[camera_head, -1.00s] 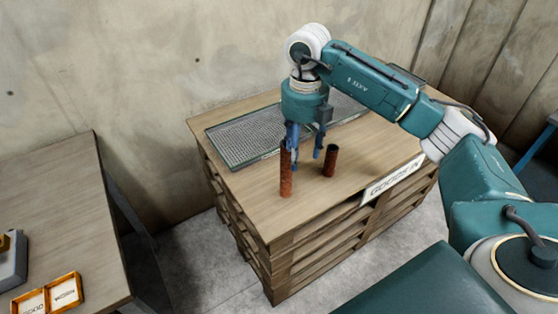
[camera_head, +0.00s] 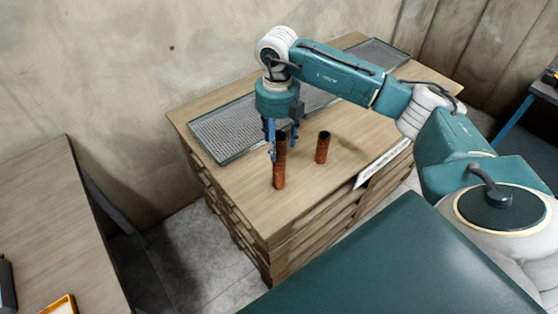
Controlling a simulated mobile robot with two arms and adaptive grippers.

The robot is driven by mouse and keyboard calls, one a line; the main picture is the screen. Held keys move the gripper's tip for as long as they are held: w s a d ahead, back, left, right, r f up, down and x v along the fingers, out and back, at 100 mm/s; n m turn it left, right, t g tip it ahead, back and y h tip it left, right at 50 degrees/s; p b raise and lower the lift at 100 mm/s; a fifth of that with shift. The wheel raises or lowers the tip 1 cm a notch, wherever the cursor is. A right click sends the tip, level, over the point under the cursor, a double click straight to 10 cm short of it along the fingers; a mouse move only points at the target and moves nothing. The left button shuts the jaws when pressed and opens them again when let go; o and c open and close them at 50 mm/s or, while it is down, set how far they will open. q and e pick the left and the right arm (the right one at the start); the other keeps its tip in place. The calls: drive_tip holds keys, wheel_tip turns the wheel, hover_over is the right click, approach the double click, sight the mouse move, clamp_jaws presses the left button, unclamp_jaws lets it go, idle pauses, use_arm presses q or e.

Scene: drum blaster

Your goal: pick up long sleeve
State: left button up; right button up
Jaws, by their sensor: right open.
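The long sleeve (camera_head: 279,174), a tall rusty red-brown tube, stands upright on the wooden pallet-like table (camera_head: 240,190). My right gripper (camera_head: 283,151) points down at its upper part, with blue fingers open. One finger shows at the left of the sleeve, partly in front of it, and the other at its right. I cannot tell whether either finger touches it. A shorter rusty sleeve (camera_head: 322,148) stands upright just to the right, apart from the gripper. My left gripper is not in view.
A grey mesh tray (camera_head: 225,132) lies behind the sleeves, and another mesh panel (camera_head: 378,54) lies at the far right. A white sign (camera_head: 382,164) is on the table's front edge. A separate wooden table (camera_head: 50,220) is at the left.

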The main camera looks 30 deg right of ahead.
sight(279, 153)
drive_tip(key=f+p, duration=0.1)
drive_tip(key=f, duration=0.1)
drive_tip(key=f+p, duration=0.1)
drive_tip(key=f, duration=0.1)
drive_tip(key=shift+s+d+f, duration=0.1)
drive_tip(key=shift+d+f, duration=0.1)
drive_tip(key=shift+f, duration=0.35)
clamp_jaws()
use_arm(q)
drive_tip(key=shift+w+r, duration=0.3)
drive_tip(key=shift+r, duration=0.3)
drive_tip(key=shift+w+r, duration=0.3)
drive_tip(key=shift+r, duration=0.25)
use_arm(e)
drive_tip(key=shift+w+r, duration=0.15)
drive_tip(key=shift+w, duration=0.05)
